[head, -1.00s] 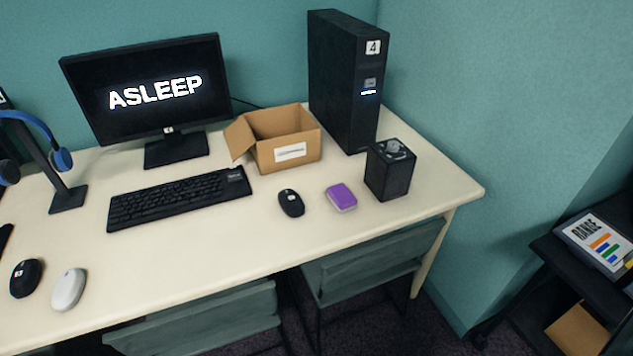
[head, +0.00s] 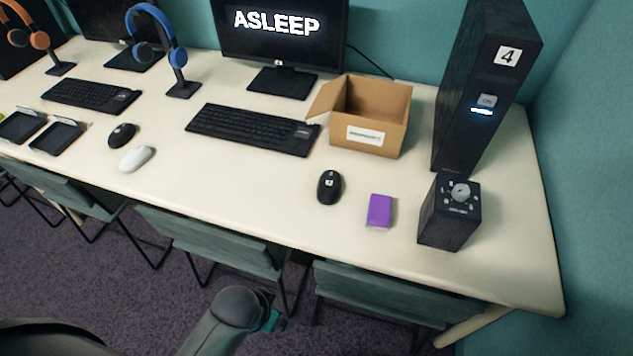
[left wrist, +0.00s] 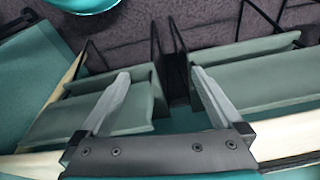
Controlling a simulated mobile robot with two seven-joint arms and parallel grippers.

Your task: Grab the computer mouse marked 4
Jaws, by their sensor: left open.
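A black computer mouse (head: 329,187) with a small white label that seems to read 4 lies on the cream desk (head: 262,195), in front of an open cardboard box. A second black mouse (head: 122,136) and a white mouse (head: 137,158) lie further left; no mark is readable on them. My left gripper (left wrist: 160,77) is open and empty in the left wrist view, with chairs and floor beyond its fingers and no mouse in sight. Part of my arm shows low in the head view, below the desk's front edge. My right gripper is not in view.
A purple block (head: 379,210) and a black box with a dial (head: 450,212) stand right of the labelled mouse. The cardboard box (head: 372,117) and black tower marked 4 (head: 485,80) stand behind. Chairs (head: 210,240) sit under the front edge. Desk left of the mouse is clear.

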